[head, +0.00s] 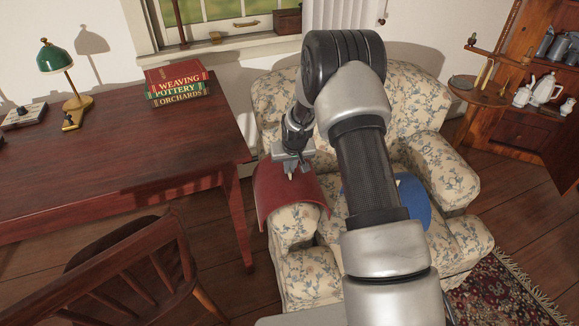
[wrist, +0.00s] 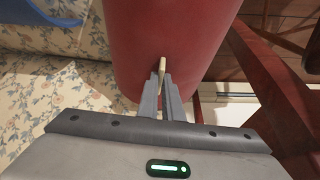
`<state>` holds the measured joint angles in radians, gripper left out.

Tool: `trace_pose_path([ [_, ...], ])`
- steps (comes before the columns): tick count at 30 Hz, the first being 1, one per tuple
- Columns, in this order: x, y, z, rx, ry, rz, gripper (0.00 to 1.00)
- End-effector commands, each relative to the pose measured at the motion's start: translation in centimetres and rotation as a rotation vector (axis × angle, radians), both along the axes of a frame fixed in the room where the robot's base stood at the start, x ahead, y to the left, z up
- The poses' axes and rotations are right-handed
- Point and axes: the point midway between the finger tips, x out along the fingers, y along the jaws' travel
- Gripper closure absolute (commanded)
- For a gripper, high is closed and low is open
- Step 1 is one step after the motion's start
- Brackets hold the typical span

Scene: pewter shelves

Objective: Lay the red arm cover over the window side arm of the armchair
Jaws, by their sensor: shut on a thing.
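The red arm cover (head: 285,196) is a curved red sheet with a small pale tab (wrist: 162,64) on top. My gripper (head: 290,173) is shut on that tab; its fingers (wrist: 161,88) also show in the wrist view. The floral armchair (head: 405,95) stands beside the desk. Its left arm, the window side arm (head: 295,265), is under the cover, which spans the arm's width with its left edge out past the arm toward the desk. I cannot tell whether the cover touches the arm. The cover (wrist: 165,35) hides part of the arm.
The desk (head: 120,165) is close on the left, with books (head: 178,85) and a green lamp (head: 57,70). A wooden chair (head: 130,275) stands in front. A blue thing (head: 413,200) on the armchair is partly hidden by my arm. A cabinet (head: 530,110) stands at right.

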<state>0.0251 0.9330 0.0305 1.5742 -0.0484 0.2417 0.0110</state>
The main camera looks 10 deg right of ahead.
Motion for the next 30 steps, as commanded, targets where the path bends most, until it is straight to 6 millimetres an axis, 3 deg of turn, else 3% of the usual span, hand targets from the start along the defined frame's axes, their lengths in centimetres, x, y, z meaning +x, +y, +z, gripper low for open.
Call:
trace_pose_path([
  [4, 0.0, 0.0, 0.1, 0.000, -0.001, 0.000, 1.00],
  [6, 0.0, 0.0, 0.1, 0.000, -0.001, 0.000, 0.84],
  [9, 0.0, 0.0, 0.1, 0.000, -0.001, 0.000, 0.72],
  [19, -0.1, 0.0, 0.5, 0.000, 0.000, 0.000, 0.72],
  [23, -0.7, 0.0, 2.2, 0.000, -0.002, 0.000, 0.72],
  [30, -2.9, -0.1, 7.6, 0.000, -0.002, -0.001, 0.72],
])
